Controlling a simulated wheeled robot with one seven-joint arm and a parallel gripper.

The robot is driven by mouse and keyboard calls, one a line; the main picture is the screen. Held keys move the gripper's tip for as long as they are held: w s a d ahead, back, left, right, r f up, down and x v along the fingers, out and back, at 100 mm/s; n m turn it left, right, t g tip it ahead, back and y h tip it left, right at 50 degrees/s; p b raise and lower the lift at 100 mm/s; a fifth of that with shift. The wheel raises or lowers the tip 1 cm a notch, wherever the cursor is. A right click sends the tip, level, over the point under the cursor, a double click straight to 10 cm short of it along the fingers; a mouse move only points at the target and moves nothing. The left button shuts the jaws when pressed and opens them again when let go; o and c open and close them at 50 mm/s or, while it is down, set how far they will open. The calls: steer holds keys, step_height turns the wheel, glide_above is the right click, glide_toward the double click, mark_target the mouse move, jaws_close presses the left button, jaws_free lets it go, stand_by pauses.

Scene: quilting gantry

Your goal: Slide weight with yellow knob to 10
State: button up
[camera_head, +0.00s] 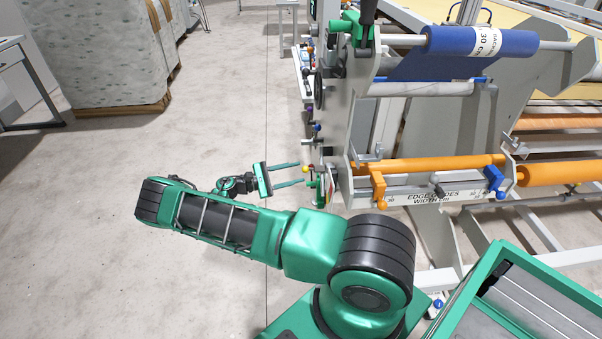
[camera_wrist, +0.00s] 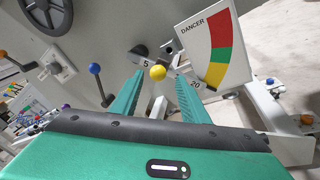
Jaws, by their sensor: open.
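The yellow knob (camera_wrist: 157,72) shows in the wrist view between the tips of my gripper (camera_wrist: 160,78), with a gap on each side. The gripper's green fingers are open and I see no contact. In the head view the yellow knob (camera_head: 305,169) is a small dot at the tips of my gripper (camera_head: 301,173), at the machine's left side. A "5" mark shows just left of the knob and a "20" mark to its lower right. The weight's body and a 10 mark cannot be made out.
A dancer gauge plate (camera_wrist: 213,48) with red, green and yellow bands stands right of the knob. A blue knob on a lever (camera_wrist: 95,70) is to the left, with a dark handwheel (camera_wrist: 47,18) beyond. The floor (camera_head: 225,110) left of the machine is clear.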

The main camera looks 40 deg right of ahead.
steer(key=v, duration=0.6)
steer(key=shift+a, duration=0.2)
steer(key=shift+w, duration=0.15)
